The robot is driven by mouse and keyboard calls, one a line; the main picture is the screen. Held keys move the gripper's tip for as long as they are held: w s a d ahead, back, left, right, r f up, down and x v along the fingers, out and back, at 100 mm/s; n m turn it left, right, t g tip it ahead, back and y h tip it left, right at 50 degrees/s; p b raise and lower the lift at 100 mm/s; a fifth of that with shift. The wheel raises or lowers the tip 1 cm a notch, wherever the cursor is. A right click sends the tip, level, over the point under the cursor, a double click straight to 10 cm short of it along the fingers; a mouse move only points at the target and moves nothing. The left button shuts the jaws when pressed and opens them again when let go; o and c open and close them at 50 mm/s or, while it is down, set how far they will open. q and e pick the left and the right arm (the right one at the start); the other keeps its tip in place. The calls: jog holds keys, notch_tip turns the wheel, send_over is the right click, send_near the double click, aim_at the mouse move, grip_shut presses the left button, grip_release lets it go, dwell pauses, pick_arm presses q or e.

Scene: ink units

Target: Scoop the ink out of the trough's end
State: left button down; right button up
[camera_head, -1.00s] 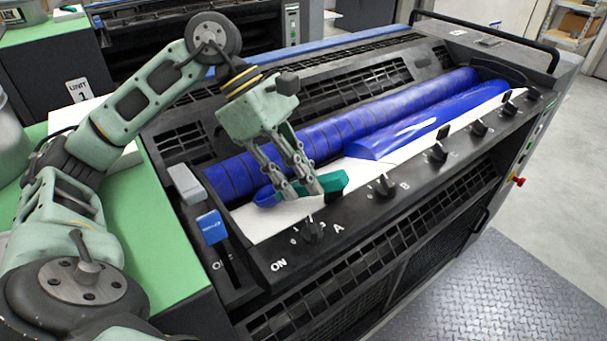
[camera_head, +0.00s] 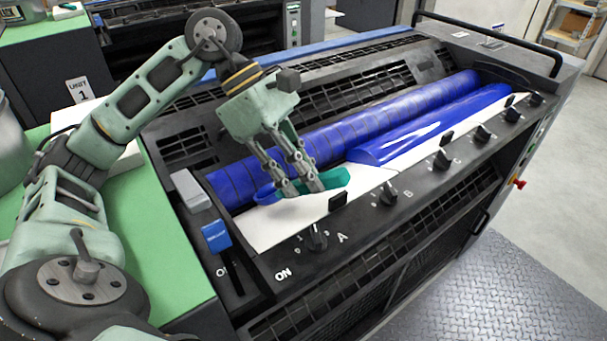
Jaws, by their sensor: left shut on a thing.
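My left gripper (camera_head: 294,188) reaches down over the left end of the trough, with its fingers shut on a green scoop (camera_head: 332,182). The scoop lies low, close over the white trough plate (camera_head: 285,222); I cannot tell whether it touches. Blue (camera_head: 265,194) shows at its left end, beside the fingers. The blue ink (camera_head: 430,128) lies as a thick glossy band in the trough, from about the middle to the right end. The plate's left part looks mostly white. The fingers hide part of the scoop. My right gripper is out of view.
A blue-coated roller (camera_head: 350,130) runs behind the trough. Black knobs (camera_head: 388,193) and small black blocks (camera_head: 338,200) line the front edge. A blue-topped lever (camera_head: 216,236) stands at the left. A black rail (camera_head: 490,35) crosses the back right.

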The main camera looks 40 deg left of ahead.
pick_arm(q)
notch_tip(320, 180, up, 8)
jog(key=p, duration=0.6)
jog(key=shift+s+d+r, duration=0.1)
jog(key=shift+d+r, duration=0.05)
